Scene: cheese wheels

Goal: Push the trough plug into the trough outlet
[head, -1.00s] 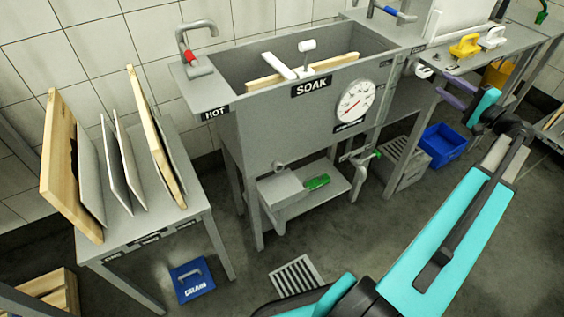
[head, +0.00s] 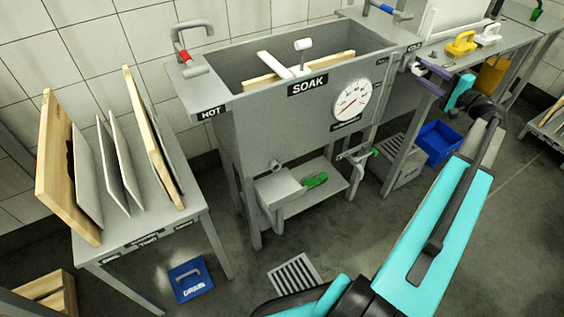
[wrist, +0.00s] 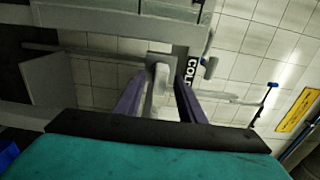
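My gripper (head: 428,71) has purple fingers and reaches to the front edge of the counter at the right end of the trough. In the wrist view my gripper (wrist: 160,78) is open. A pale grey, rounded piece (wrist: 157,88) lies between its fingers, with gaps on both sides; it may be the trough plug, but I cannot be sure. The grey trough (head: 235,125) is labelled SOAK. A round pipe stub (head: 276,165) low on its front may be the outlet; I cannot confirm this.
Yellow (head: 461,43) and white (head: 488,35) handled blocks stand on the right counter. Boards (head: 60,165) stand on the left table. A blue bin (head: 440,143) is under the counter.

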